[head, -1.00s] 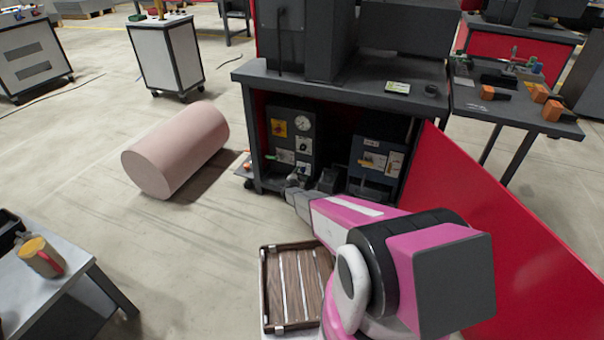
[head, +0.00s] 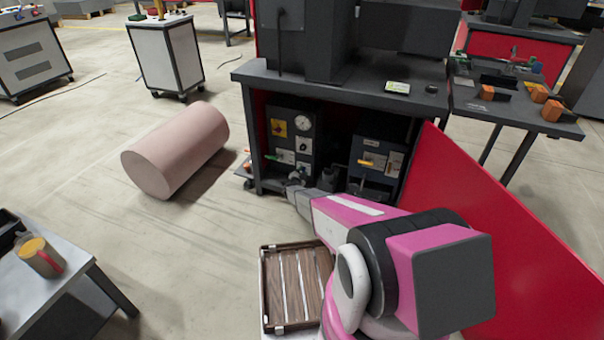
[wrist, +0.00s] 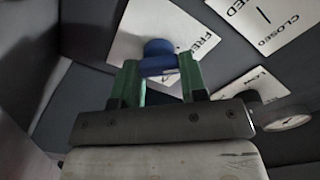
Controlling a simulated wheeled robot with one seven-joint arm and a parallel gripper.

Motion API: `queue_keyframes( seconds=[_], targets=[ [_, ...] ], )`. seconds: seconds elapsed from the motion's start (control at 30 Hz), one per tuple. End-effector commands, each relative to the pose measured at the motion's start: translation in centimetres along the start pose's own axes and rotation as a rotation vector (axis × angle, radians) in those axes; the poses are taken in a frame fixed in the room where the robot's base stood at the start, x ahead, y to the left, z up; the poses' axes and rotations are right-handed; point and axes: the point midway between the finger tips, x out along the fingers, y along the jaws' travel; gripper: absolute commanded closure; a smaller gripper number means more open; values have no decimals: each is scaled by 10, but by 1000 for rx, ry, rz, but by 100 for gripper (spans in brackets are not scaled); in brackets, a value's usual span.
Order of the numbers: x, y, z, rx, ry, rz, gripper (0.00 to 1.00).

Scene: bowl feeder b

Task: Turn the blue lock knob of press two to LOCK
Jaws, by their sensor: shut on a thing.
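The blue lock knob (wrist: 158,50) shows in the wrist view on a white label plate (wrist: 190,24). The word FREE is readable right of the knob; the rest of the plate is partly hidden. My gripper (wrist: 160,70) has its two green fingers on either side of the knob, shut on it. The knob's pointing direction is hard to tell. In the head view my gripper (head: 297,184) is low at the front of the dark press panel (head: 288,118) under the bench. The blue knob cannot be made out there.
A CLOSED label (wrist: 265,22) and a round gauge (wrist: 286,118) are near my gripper. A second dark unit (head: 381,147) with a yellow handle stands to the right under the bench (head: 340,90). A red panel (head: 500,220) borders my arm on the right. A slatted tray (head: 292,290) lies below.

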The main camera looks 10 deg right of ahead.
Motion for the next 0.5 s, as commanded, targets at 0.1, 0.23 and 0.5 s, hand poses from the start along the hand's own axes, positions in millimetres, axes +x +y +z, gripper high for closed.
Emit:
queue_keyframes(
  seconds=[0.1, 0.23, 0.5],
  targets=[
    [0, 1, 0, 62, 1, 1, 85],
    [0, 2, 0, 158, 1, 1, 85],
    [0, 3, 0, 410, 1, 1, 85]
  ],
)
